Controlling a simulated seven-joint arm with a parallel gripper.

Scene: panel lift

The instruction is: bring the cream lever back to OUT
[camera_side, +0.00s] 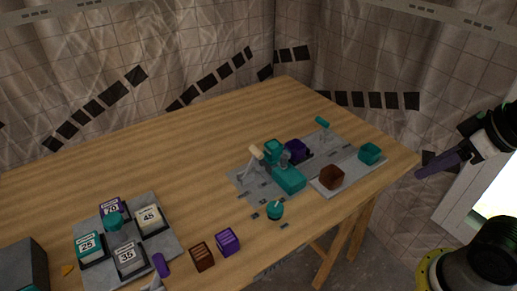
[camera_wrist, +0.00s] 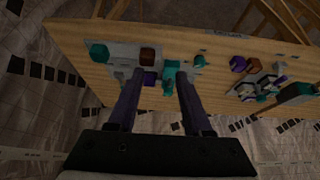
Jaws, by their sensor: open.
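The cream lever (camera_side: 256,152) stands up from a grey panel (camera_side: 244,180) on the wooden table, its cream grip at the top of a grey arm. It sits at the panel's left part, beside a teal block. Any OUT marking is too small to read. I cannot pick the lever out surely in the wrist view. My gripper (camera_side: 421,173) is off to the right, past the table's right edge and well apart from the lever. In the wrist view my gripper (camera_wrist: 159,74) has its two dark purple fingers spread, with nothing held between them.
A teal-gripped lever (camera_side: 322,121), a brown block (camera_side: 332,176) and a teal block (camera_side: 370,153) are on the right part of the panels. A teal knob (camera_side: 275,211) stands in front. Numbered blocks sit on a grey board (camera_side: 165,232) at left. The table's back is clear.

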